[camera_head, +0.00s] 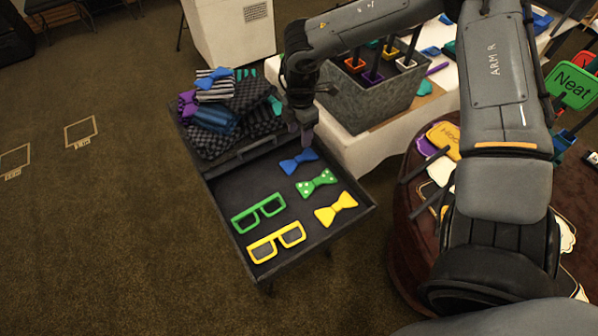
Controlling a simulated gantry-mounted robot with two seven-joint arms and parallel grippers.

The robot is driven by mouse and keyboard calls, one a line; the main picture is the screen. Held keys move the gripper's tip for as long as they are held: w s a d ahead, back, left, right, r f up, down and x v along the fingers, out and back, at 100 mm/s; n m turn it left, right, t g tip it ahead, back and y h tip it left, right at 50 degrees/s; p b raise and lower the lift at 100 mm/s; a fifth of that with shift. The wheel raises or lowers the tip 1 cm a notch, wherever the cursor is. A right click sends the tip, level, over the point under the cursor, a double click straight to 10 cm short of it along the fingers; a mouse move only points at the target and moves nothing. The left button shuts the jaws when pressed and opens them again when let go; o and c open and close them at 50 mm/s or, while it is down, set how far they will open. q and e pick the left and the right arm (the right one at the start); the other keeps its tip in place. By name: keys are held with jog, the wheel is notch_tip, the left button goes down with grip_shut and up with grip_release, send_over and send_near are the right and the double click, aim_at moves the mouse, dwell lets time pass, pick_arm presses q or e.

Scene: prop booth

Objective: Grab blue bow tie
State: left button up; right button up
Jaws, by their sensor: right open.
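A blue bow tie (298,162) lies at the back right of the dark tray (225,182), on the tray's floor. My right gripper (304,138) points down just above and behind this bow tie in the picture. It is open, and its fingertips look close to the bow tie; I cannot tell whether they touch it. Another blue bow tie (212,77) sits on top of the pile of striped and checkered hats (215,120). My left gripper is not in view.
The tray also holds a green dotted bow tie (317,183), a yellow bow tie (336,208), green glasses (259,213) and yellow glasses (276,242). A grey bin (375,105) stands on a white table (350,157) to the right. A round brown table (400,225) holds signs.

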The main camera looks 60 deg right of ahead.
jog(key=b, duration=0.2)
send_over(299, 158)
notch_tip(299, 158, down, 6)
jog(key=shift+w+f, duration=0.1)
jog(key=f+b, duration=0.2)
jog(key=f, duration=0.2)
jog(key=shift+s, duration=0.2)
jog(key=shift+f+b, duration=0.35)
jog(key=shift+f, duration=0.2)
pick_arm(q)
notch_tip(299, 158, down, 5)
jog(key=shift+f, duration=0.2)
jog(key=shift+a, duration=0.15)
pick_arm(e)
grip_shut()
